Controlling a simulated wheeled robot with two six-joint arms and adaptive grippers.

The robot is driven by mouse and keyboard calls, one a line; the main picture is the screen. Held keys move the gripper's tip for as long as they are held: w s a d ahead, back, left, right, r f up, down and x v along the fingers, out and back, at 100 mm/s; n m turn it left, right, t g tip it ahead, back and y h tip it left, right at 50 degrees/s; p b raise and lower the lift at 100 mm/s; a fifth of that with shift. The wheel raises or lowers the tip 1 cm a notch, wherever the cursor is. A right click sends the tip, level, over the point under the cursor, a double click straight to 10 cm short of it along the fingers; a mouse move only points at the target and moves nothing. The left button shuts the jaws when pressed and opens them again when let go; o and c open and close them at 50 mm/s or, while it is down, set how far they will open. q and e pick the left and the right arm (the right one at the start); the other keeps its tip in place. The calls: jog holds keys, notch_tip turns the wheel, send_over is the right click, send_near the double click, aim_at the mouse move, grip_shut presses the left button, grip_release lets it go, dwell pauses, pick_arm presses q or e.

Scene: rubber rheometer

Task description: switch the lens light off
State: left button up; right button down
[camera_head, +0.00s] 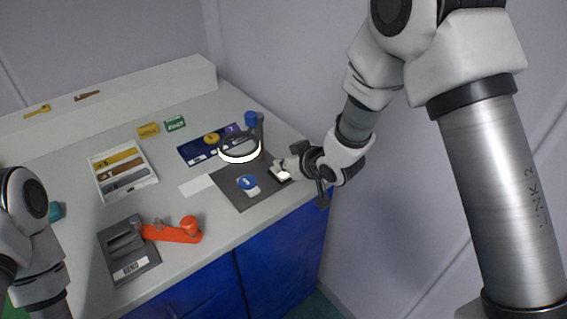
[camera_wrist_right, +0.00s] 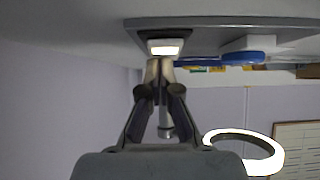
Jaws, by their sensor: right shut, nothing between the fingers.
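The lens light is a ring-shaped lamp (camera_head: 239,152) on the counter's right part, and its rim glows bright white. It also glows in the right wrist view (camera_wrist_right: 248,134). A small switch with a lit white face (camera_wrist_right: 164,49) sits on a dark base; it also shows in the head view (camera_head: 284,176). My right gripper (camera_wrist_right: 159,64) is shut and empty, its fingertips right at the switch's edge. I cannot tell whether they touch it. In the head view the right gripper (camera_head: 291,167) partly hides the switch. Only links of my left arm show, not its gripper.
A dark mat (camera_head: 233,196) bears a white piece with a blue round top (camera_head: 248,183). A white tray (camera_head: 96,188) of coloured strips, a grey block (camera_head: 142,262) and an orange tool (camera_head: 172,235) stand left. A blue-topped post (camera_head: 252,118) stands behind the lamp.

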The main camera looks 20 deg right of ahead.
jog(key=shift+w+p, duration=0.1)
jog(key=shift+p, duration=0.45)
jog(key=shift+f, duration=0.1)
jog(key=shift+w+a+p, duration=0.3)
jog(key=shift+w+p, duration=0.1)
jog(key=shift+w, duration=0.3)
jog(key=shift+r, duration=0.2)
jog(key=r+p, duration=0.4)
jog(key=shift+w, duration=0.3)
jog(key=s+d+r, duration=0.2)
jog(key=s+r, duration=0.3)
jog(key=r, duration=0.2)
jog(key=shift+s+r+b, duration=0.4)
